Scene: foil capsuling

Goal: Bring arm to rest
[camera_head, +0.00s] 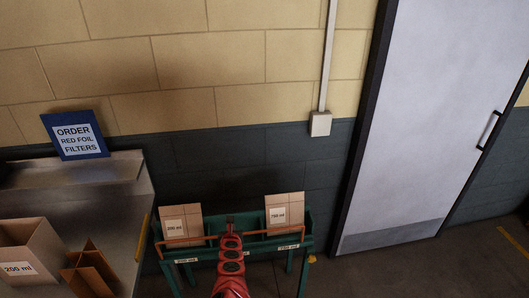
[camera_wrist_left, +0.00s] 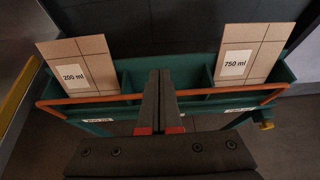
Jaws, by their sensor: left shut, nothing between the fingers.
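My left arm shows red at the bottom centre of the head view, reaching forward from below. Its dark left gripper (camera_head: 229,219) is over the middle of a green rack (camera_head: 308,240), between two cardboard pieces. In the left wrist view the gripper's two dark fingers (camera_wrist_left: 160,98) are together with nothing between them. The left cardboard piece, labelled 200 ml (camera_wrist_left: 75,75), and the right one, labelled 750 ml (camera_wrist_left: 235,64), stand tilted in the rack, apart from the fingers. My right gripper is not in view.
An orange rail (camera_wrist_left: 195,92) runs along the rack's front. At left, a metal table (camera_head: 115,185) bears an open 200 ml carton (camera_head: 45,255), a brown divider (camera_head: 90,270) and a blue sign (camera_head: 75,135). A white door (camera_head: 430,120) is at right, with clear floor before it.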

